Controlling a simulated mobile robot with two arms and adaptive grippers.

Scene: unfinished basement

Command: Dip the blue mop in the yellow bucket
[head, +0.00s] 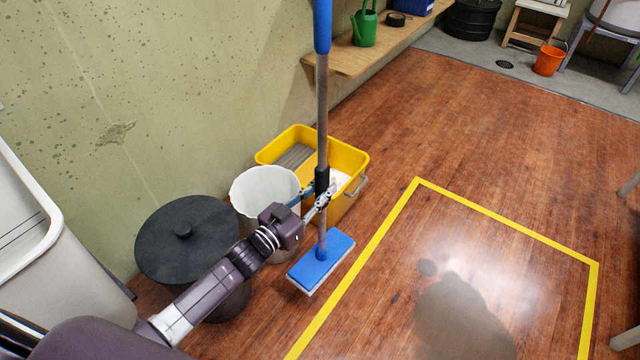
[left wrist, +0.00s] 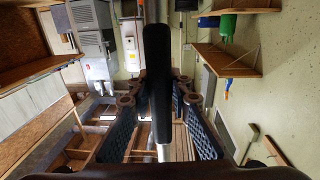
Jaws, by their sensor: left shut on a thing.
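The blue mop (head: 321,262) stands near upright in the head view, its flat blue head low, in front of the yellow bucket. Its grey pole and blue upper handle run up out of the picture. My left gripper (head: 318,193) is shut on the black sleeve of the pole. In the left wrist view the black sleeve (left wrist: 157,80) stands between the two fingers of my left gripper (left wrist: 160,125). The yellow bucket (head: 350,160) is rectangular, with a grey ribbed part at its left and a metal handle. The mop pole hides part of it. My right gripper is not in view.
A white bin (head: 264,187) stands left of the yellow bucket, and a black lidded bin (head: 186,245) is nearer, by my left arm. A wall shelf (head: 375,52) holds a green watering can (head: 364,27). Yellow tape (head: 500,211) outlines clear wooden floor at right.

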